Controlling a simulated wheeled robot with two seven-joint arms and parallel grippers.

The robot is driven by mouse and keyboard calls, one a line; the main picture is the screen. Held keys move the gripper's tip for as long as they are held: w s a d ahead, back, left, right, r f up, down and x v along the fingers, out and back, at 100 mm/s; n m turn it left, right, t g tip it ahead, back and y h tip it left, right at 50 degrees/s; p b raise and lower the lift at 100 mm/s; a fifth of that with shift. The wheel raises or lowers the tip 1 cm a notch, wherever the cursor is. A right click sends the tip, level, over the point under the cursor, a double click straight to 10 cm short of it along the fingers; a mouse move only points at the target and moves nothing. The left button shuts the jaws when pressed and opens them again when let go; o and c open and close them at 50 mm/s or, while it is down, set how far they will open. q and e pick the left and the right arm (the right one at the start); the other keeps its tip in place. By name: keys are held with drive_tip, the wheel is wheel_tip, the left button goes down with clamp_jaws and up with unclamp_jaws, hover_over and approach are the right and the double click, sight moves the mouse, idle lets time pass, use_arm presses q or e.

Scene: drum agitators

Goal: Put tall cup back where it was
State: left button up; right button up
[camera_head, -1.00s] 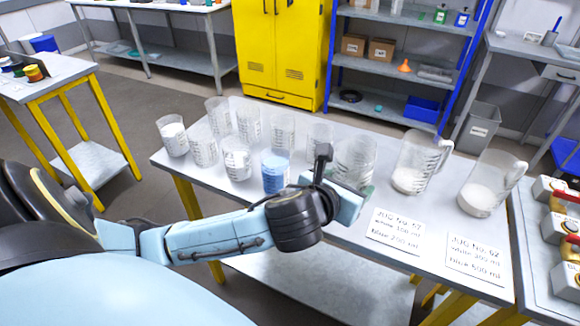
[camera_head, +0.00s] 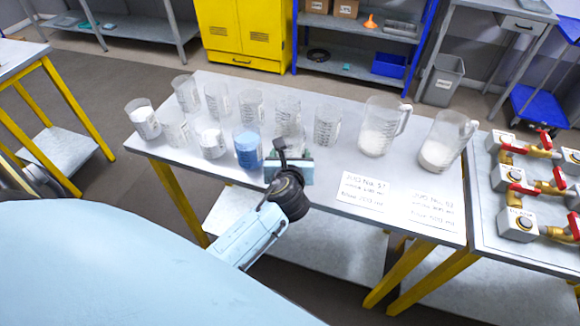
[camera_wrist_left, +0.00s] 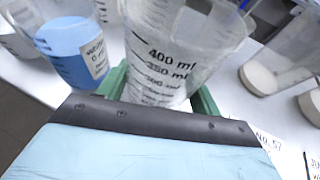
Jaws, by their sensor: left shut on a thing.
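My left gripper (camera_head: 290,165) is shut on a clear tall cup (camera_head: 291,138) near the table's front edge. In the left wrist view the tall cup (camera_wrist_left: 180,50) stands upright between the green fingers (camera_wrist_left: 160,92) and shows marks up to 400 ml; it looks empty. In the head view its lower part is hidden by the gripper, so I cannot tell whether it touches the table. A cup of blue material (camera_head: 248,150) is just left of it. Another clear cup (camera_head: 327,126) is close on its right. My right gripper is not in view.
Several clear cups stand left and behind, including cups with white material (camera_head: 211,140) and (camera_head: 144,120). Two handled jugs (camera_head: 379,128) and (camera_head: 443,142) stand right. Paper labels (camera_head: 365,193) lie in front. Valves (camera_head: 525,185) sit on the right-hand table.

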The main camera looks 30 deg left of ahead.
use_arm(q)
drive_tip(key=shift+f+b, duration=0.5)
drive_tip(key=shift+f, duration=1.4)
drive_tip(key=shift+f, duration=0.1)
drive_tip(key=o, duration=1.2)
drive_tip(key=shift+r, duration=0.2)
drive_tip(key=p+v, duration=0.1)
drive_tip(key=v, duration=1.1)
